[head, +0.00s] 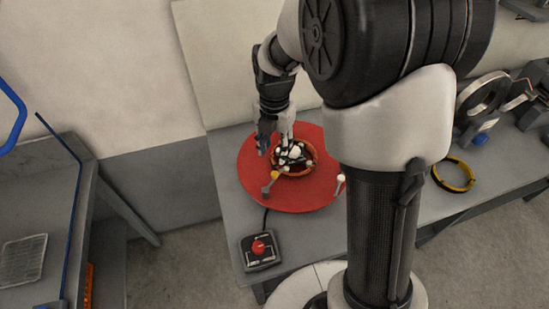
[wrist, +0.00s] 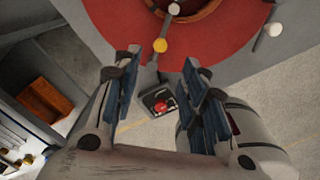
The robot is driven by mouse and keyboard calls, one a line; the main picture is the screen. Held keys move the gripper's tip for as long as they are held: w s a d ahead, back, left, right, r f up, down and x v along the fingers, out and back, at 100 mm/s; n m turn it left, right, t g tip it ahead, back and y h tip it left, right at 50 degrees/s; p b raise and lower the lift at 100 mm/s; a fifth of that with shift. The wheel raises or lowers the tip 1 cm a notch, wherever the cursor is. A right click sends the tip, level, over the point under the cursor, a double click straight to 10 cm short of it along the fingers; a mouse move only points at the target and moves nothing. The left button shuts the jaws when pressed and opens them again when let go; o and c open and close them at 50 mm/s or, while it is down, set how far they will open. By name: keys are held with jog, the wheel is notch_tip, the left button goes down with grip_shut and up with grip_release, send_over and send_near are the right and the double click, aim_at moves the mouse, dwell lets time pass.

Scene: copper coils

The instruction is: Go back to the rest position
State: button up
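My gripper (head: 273,142) hangs over the back left part of the red round plate (head: 258,189), beside and above the copper-coloured ring (head: 279,171). In the wrist view my gripper (wrist: 160,72) has its two blue-padded fingers well apart, with nothing held between them. The ring shows only in part at the top of the wrist view (wrist: 211,22). White and dark pieces (head: 293,153) sit inside the ring. My arm hides part of the table behind it.
A control box with a red button (head: 259,248) sits at the table's front left. A yellow-and-black coil (head: 453,174) lies on the right, near a grey ring-shaped fixture (head: 484,98). Pegs with a yellow (head: 274,175) and a white top (head: 341,178) stand at the plate. A grey bench (head: 50,190) is at left.

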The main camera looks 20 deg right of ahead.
jog(key=shift+r, duration=0.9)
